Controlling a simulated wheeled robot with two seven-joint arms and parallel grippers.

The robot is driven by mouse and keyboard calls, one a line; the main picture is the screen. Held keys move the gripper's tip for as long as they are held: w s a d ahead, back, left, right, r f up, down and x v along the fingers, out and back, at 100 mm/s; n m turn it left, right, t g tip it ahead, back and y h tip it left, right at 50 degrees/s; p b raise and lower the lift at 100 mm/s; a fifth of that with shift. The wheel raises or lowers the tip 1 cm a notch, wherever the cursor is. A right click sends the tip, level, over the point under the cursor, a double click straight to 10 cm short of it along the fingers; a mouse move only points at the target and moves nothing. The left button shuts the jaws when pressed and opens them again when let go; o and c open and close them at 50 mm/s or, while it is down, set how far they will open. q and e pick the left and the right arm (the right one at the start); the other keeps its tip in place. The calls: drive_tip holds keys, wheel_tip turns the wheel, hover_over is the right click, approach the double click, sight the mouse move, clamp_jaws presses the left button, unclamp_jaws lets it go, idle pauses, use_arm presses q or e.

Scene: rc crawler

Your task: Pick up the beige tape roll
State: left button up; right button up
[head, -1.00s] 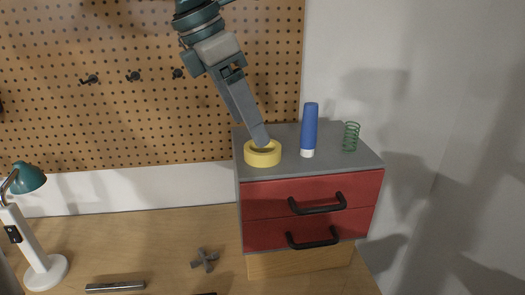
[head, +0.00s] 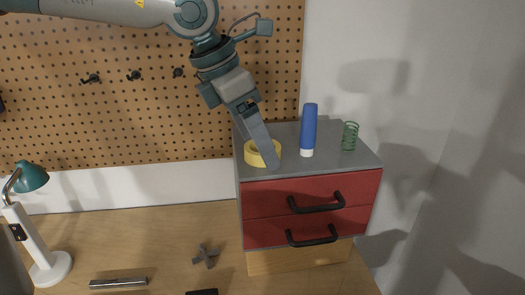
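The beige tape roll (head: 252,156), pale yellow in this light, lies flat on the left front of the grey top of the red drawer cabinet. My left gripper (head: 272,167) reaches down from the upper left, with its fingers angled across the right part of the roll. The fingers hide part of the roll's ring and its hole. They are seen edge-on as one slab, so their gap and any contact with the roll cannot be made out. My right gripper is not in view.
A blue tube with a white cap (head: 308,132) stands close to the right of the roll, and a green spring (head: 350,136) stands farther right. The red drawers (head: 300,208) have black handles. A pegboard (head: 130,110) is behind. A desk lamp (head: 35,235) stands lower left.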

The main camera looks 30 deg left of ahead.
use_arm(q)
drive_tip(key=c, duration=1.1)
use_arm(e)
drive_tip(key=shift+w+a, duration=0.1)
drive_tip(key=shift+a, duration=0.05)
